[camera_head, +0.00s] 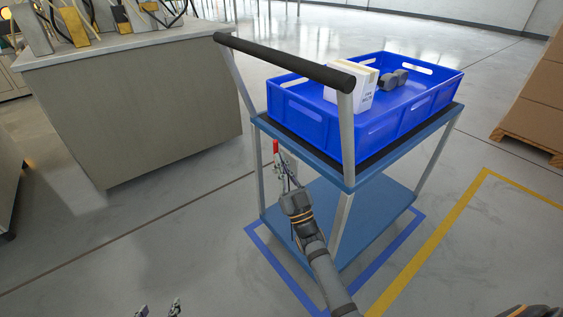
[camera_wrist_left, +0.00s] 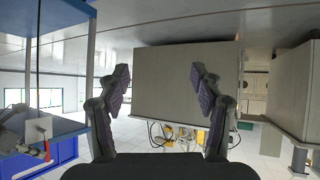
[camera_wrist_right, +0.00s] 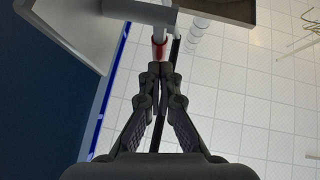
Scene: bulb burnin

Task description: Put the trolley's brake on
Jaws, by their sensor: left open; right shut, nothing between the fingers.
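The trolley (camera_head: 378,218) has two blue shelves, grey posts and a black push handle (camera_head: 285,62). A red-tipped lever (camera_head: 276,147) stands roughly upright beside its near left post. The red part also shows in the left wrist view (camera_wrist_left: 47,150), which is upside down, and in the right wrist view (camera_wrist_right: 158,48). My right gripper (camera_head: 285,172) is shut and empty just below the red tip. In the right wrist view its fingertips (camera_wrist_right: 160,67) point at the red part; whether they touch it, I cannot tell. My left gripper (camera_head: 159,309) is open and empty over the floor, left of the trolley.
A blue crate (camera_head: 396,132) with white boxes (camera_head: 350,90) and dark items stands on the top shelf. A blue floor outline (camera_head: 285,272) surrounds the trolley. A workbench (camera_head: 135,110) is at left. Cardboard boxes (camera_head: 540,100) are at right. Floor between bench and trolley is clear.

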